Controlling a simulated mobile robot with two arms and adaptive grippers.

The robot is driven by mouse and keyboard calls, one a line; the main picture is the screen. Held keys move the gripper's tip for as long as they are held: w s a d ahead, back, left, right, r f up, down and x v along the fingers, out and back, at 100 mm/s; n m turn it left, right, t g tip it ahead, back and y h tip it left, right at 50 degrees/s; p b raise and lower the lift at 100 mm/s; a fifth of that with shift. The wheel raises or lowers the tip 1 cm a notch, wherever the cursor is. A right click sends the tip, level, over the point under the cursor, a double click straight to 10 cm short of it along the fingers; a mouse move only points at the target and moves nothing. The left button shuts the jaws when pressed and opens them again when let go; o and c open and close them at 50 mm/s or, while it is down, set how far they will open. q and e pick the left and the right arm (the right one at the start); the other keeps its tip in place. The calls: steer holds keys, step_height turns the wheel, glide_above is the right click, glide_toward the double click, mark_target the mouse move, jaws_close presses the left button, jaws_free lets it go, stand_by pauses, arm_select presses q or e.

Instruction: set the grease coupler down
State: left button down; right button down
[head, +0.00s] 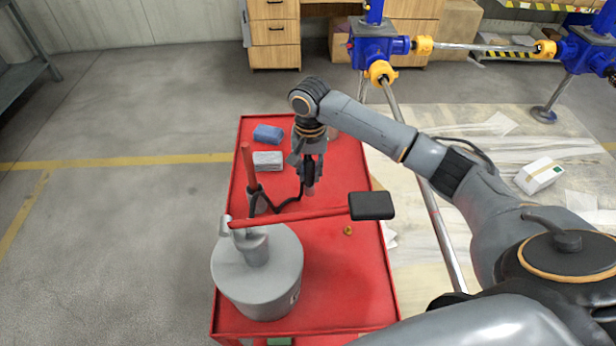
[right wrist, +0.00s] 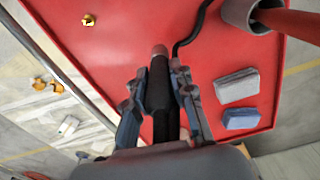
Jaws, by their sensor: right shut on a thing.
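The grease coupler (right wrist: 159,88) is a dark cylinder with a pinkish-brown tip. My right gripper (right wrist: 161,92) is shut on it, with one finger on each side. In the head view the right gripper (head: 311,170) points down over the red cart top (head: 335,280), and the coupler's tip (head: 309,190) shows below the fingers. Whether the tip touches the cart top I cannot tell. A black hose (head: 285,204) runs from beside the coupler toward a grey cup (head: 258,203) on the cart. My left gripper is not in view.
A grey grease bucket (head: 257,280) with a long red lever (head: 290,217) stands at the cart's near left. A blue block (head: 267,134), a grey block (head: 268,160) and a small brass piece (head: 348,230) lie on the cart. The near right cart top is clear.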

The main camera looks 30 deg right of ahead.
steer(key=shift+w+d+f, duration=0.1)
steer(key=shift+w+f, duration=0.2)
steer(key=shift+f, duration=0.6)
steer(key=shift+w+d+f, duration=0.15)
steer(key=shift+w+f, duration=0.2)
steer(key=shift+f, duration=0.6)
steer(key=shift+w+d+f, duration=0.1)
steer(key=shift+w+f, duration=0.2)
steer(key=shift+f, duration=0.6)
steer(key=c, duration=1.1)
jaws_free()
steer(key=shift+f, duration=0.15)
step_height(320, 180, up, 12)
steer(key=shift+r+b, duration=0.2)
steer(key=shift+b, duration=0.15)
